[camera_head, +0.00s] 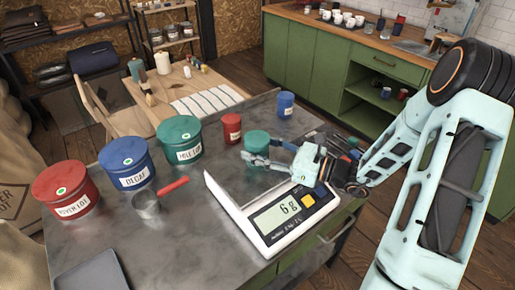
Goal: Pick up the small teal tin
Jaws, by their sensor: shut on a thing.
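The tin looks upright. I cannot tell whether its base touches the table or the scale.
A white scale (268,245) reading 6 g stands in front of my gripper. A small red tin (232,128) is just left, and a small blue tin (285,105) behind. Large green (180,145), blue (128,168) and red (66,195) tins and a red-handled scoop (146,206) stand left.

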